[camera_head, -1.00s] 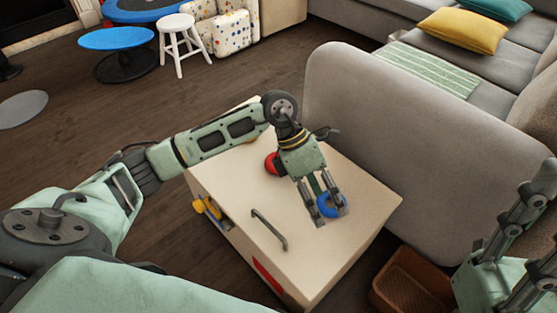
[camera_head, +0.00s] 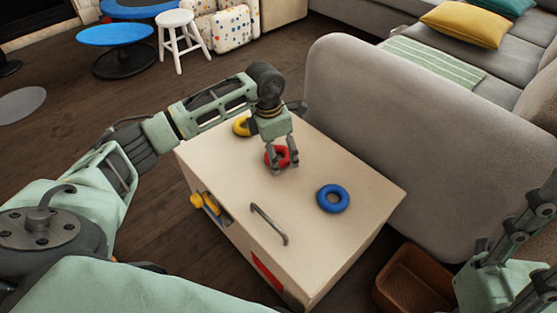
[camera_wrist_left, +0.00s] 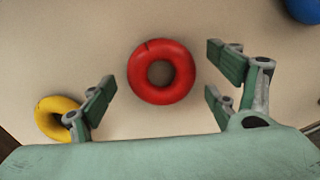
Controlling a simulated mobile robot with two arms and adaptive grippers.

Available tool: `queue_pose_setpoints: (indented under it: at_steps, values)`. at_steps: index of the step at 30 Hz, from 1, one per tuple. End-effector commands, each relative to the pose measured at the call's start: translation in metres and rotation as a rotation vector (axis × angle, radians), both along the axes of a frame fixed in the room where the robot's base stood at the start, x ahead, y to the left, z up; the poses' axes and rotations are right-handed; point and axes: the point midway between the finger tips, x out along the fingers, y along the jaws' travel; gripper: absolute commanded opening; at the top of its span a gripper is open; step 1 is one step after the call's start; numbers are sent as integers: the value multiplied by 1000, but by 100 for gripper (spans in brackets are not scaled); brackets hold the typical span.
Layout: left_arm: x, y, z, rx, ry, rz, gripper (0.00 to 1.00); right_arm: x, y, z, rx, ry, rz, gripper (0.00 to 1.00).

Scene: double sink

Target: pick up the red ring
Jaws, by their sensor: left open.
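The red ring (camera_head: 271,156) lies flat on the top of the cream cabinet, partly hidden behind my left gripper (camera_head: 285,171) in the head view. In the left wrist view the whole red ring (camera_wrist_left: 162,97) shows between and a little ahead of the two spread fingers of my left gripper (camera_wrist_left: 166,78). The left gripper is open and empty, above the ring. My right gripper (camera_head: 520,230) is at the right edge of the head view, partly cut off; its fingers' state is not clear.
A blue ring (camera_head: 333,211) lies on the cabinet top (camera_head: 350,250) to the right, and a yellow ring (camera_head: 241,126) lies near the far left edge. A handle (camera_head: 268,225) rises from the top. A grey sofa (camera_head: 400,150) stands right behind; a brown basket (camera_head: 410,280) is on the floor.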

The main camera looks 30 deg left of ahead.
Motion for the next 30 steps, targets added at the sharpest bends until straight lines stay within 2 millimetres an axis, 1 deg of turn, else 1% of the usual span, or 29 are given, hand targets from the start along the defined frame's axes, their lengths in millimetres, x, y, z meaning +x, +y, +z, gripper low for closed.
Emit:
queue_pose_setpoints:
  at_steps: [1, 8, 22, 23, 30]
  values:
    - [1, 0, -5, -1, -1, 1, 82, 0, 0, -2, -1, -3, 0, 40]
    - [1, 0, -4, 0, -3, 0, 81, -1, 0, 4, 0, -18, 0, 40]
    - [1, 0, -4, -1, -2, 0, 40, -2, 0, 5, 2, -19, 0, 40]
    - [1, 0, -4, -1, -2, 0, 38, -1, 0, 5, 2, -19, 0, 40]
    - [1, 0, -3, -1, -2, 0, 38, 0, 0, 4, 1, -14, -1, 40]
